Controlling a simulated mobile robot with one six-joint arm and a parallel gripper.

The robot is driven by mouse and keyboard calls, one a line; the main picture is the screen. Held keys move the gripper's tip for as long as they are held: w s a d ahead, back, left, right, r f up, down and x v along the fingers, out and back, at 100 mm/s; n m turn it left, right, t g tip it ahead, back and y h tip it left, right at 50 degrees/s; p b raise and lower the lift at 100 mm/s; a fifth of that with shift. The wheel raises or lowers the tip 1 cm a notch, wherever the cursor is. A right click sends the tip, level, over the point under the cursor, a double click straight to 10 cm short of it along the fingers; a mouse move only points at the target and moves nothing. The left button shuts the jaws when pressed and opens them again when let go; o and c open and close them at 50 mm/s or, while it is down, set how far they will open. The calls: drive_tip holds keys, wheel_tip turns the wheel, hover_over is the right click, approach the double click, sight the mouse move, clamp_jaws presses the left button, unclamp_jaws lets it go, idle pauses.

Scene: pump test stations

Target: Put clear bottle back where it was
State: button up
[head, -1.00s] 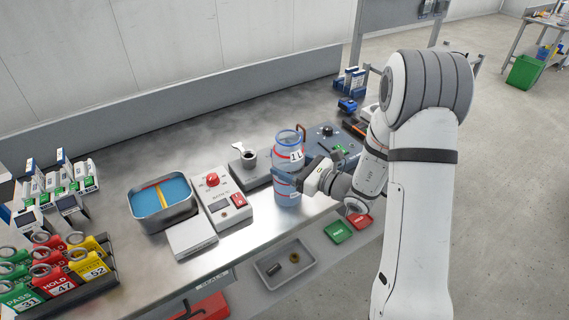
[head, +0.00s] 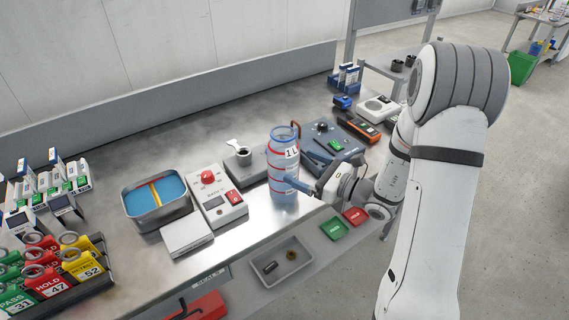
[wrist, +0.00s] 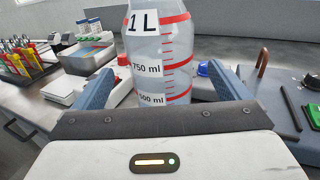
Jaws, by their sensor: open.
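The clear bottle (head: 281,160), bluish with red rings and a "1 L" label, stands upright near the front edge of the steel bench. It also fills the middle of the wrist view (wrist: 160,50), where 750 ml and 500 ml marks show. My gripper (head: 300,168) is open at the bottle's right side, its blue fingers reaching toward it. In the wrist view the fingers (wrist: 163,88) lie left and right of the bottle, with a gap visible on the right. The bottle's base is hidden in the wrist view.
Left of the bottle are a control box (head: 219,196) with a red knob, a white box (head: 186,235) and a tray of blue liquid (head: 157,204). A blue-grey unit (head: 327,140) stands close behind the gripper. Below is a shelf with a grey bin (head: 274,264).

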drive_tip(key=v, duration=0.5)
drive_tip(key=s+a+r+n+g+h, duration=0.2)
drive_tip(key=s+a+n+g, duration=0.1)
drive_tip(key=s+n+g, duration=0.3)
drive_tip(key=s+a+r+n+g+h, duration=0.1)
drive_tip(key=s+a+n+g, duration=0.1)
drive_tip(key=s+n+g, duration=0.4)
drive_tip(key=s+d+r+n+t+h, duration=0.4)
drive_tip(key=s+d+n+h, duration=0.3)
drive_tip(key=d+n+h, duration=0.3)
drive_tip(key=n+h, duration=0.2)
drive_tip(key=shift+s+n+t, duration=0.3)
drive_tip(key=shift+d, duration=0.1)
